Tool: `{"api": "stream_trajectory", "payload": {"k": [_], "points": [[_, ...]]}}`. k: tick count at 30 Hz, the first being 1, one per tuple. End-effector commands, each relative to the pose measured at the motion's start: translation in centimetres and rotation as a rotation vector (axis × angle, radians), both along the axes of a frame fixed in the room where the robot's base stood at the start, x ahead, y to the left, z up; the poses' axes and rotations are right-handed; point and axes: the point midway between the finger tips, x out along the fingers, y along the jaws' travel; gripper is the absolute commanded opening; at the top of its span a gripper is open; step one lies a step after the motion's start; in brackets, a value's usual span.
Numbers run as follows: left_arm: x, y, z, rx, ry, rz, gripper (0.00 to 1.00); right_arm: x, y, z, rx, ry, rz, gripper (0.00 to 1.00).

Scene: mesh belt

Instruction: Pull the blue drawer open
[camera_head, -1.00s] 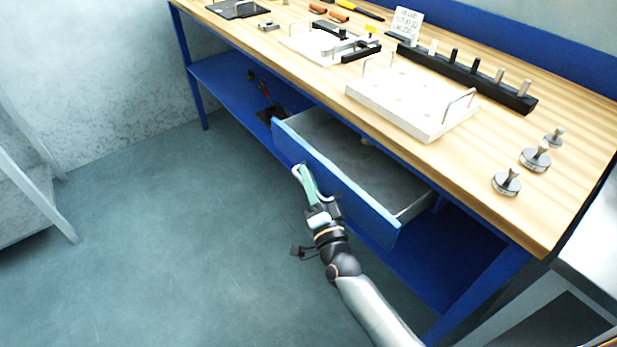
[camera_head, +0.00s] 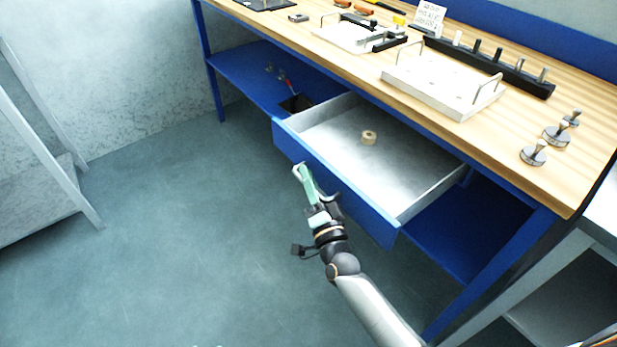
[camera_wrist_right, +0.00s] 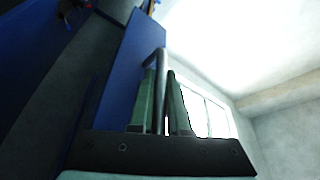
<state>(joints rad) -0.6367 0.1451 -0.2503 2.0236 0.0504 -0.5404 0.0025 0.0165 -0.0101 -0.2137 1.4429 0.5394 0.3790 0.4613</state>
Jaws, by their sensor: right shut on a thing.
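The blue drawer (camera_head: 340,190) stands well open under the workbench, with its grey inside and a small tan roll (camera_head: 368,137) showing. My right gripper (camera_head: 303,178) is at the drawer's front, shut on its handle. In the right wrist view the green fingers of the right gripper (camera_wrist_right: 161,95) close around the grey bar handle (camera_wrist_right: 159,62), beside the blue drawer front (camera_wrist_right: 125,75). Part of the handle is hidden by the fingers. My left gripper is in neither view.
The wooden workbench top (camera_head: 480,135) carries a white tray with handles (camera_head: 440,85), a black rack of pegs (camera_head: 490,62) and several metal knobbed weights (camera_head: 533,153). A blue lower shelf (camera_head: 245,78) is below. Open floor (camera_head: 190,250) lies in front of the drawer.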

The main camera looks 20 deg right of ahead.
Motion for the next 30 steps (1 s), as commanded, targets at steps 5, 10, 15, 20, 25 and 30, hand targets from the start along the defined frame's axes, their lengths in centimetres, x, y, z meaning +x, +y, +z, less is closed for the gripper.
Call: {"api": "stream_trajectory", "payload": {"k": [5, 10, 15, 20, 25, 30], "points": [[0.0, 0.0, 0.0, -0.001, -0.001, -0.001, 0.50, -0.1, 0.0, -0.2, -0.002, 0.005, 0.001, 0.00], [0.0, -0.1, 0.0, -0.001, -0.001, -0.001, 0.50, -0.1, 0.0, -0.2, -0.002, 0.005, 0.001, 0.00], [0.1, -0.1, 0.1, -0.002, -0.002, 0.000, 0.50, -0.1, 0.0, -0.2, -0.001, 0.005, 0.000, 0.17], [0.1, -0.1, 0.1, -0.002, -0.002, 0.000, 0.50, 0.0, 0.0, -0.1, -0.001, 0.004, 0.000, 0.27], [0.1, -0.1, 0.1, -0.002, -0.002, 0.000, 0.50, 0.0, 0.0, -0.1, 0.000, 0.001, 0.000, 0.27], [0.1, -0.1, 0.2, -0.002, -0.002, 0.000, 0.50, -1.1, -0.1, -0.4, -0.001, 0.003, 0.000, 0.27]]}}
